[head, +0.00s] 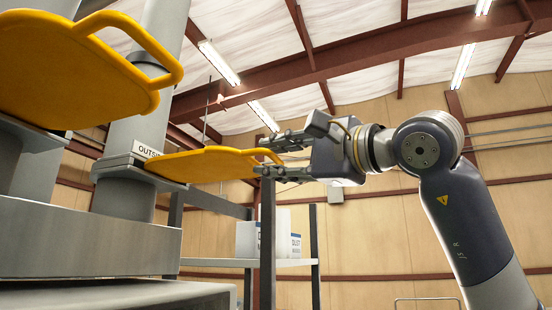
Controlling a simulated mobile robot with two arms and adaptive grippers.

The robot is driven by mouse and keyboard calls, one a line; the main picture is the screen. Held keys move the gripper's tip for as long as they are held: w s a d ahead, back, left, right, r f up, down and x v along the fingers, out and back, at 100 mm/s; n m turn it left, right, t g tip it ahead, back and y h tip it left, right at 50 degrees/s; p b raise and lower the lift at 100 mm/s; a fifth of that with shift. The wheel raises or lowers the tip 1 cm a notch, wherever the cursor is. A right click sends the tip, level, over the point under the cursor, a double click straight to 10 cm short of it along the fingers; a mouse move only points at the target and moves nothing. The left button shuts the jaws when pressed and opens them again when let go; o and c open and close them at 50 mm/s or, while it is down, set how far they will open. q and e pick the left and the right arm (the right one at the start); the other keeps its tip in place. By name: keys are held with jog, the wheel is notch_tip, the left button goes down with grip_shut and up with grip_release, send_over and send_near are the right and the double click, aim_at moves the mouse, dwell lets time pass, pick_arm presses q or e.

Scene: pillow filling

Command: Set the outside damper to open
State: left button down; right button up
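The outside damper is a yellow plate (205,164) with a loop handle, sticking out to the right from a slot in a grey duct. A label reading "OUTSI…" (147,149) sits on the duct collar beside it. My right gripper (268,160) comes in from the right with its fingers apart, one above and one below the damper's handle end. I cannot tell whether the fingers touch the handle. My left gripper is not in view.
A second, larger yellow damper (70,75) sticks out of a nearer duct at the upper left. A grey metal housing (80,240) is below the ducts. A shelf (215,262) behind holds white boxes (248,238) marked "DUST". Open room lies at the right.

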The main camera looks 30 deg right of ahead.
jog(key=v, duration=1.2)
dwell(0.5)
